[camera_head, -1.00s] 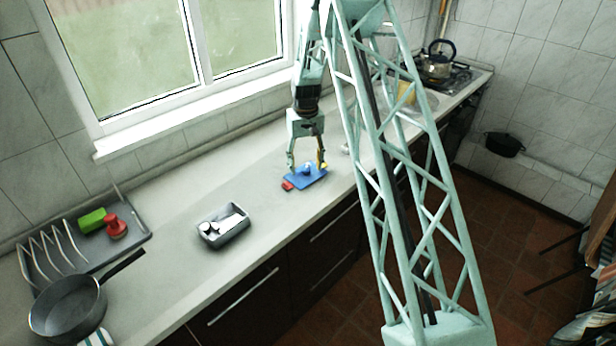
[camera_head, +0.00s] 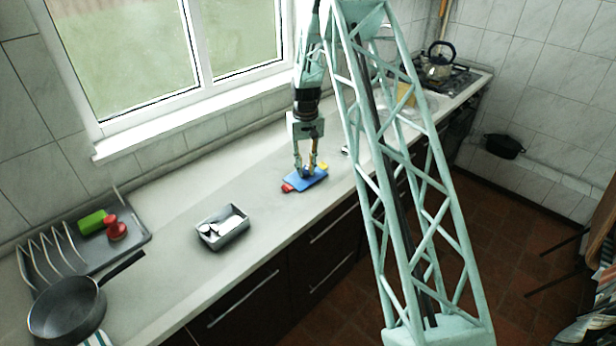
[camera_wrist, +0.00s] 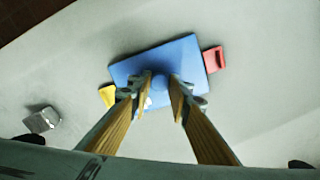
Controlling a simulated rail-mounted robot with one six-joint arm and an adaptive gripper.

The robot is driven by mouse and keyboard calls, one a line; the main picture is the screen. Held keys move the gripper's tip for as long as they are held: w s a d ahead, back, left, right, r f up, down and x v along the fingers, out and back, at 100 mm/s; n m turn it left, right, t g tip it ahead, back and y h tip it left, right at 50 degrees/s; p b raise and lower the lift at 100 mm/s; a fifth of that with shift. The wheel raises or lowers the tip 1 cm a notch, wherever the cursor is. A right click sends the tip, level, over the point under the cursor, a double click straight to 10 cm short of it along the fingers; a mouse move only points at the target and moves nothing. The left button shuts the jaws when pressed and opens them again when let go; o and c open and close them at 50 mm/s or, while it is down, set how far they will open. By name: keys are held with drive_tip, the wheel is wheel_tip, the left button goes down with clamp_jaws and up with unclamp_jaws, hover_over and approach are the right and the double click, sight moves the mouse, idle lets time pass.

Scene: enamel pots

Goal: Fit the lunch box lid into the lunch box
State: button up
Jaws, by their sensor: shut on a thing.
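The lunch box lid is a blue flat rectangle (camera_head: 312,181) with a small round knob, lying on the counter. A red tab (camera_head: 287,188) and a yellow tab (camera_head: 323,167) stick out at opposite ends. My gripper (camera_head: 306,170) points down over it, its fingers shut on the knob. In the wrist view the lid (camera_wrist: 185,52) lies below the fingers, with the knob (camera_wrist: 159,84) between the fingertips. The lunch box (camera_head: 222,241), a grey open box, stands on the counter to the left, with white pieces inside.
A grey dish rack (camera_head: 135,238) with a green block (camera_head: 92,222) and a red object (camera_head: 116,228) stands at the left. A dark pan (camera_head: 66,308) sits before it. A kettle (camera_head: 438,60) is far right. The counter between box and lid is clear.

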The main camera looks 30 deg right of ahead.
sight(306, 172)
drive_tip(key=shift+r, duration=0.5)
drive_tip(key=shift+r+p, duration=0.7)
drive_tip(key=shift+r, duration=1.05)
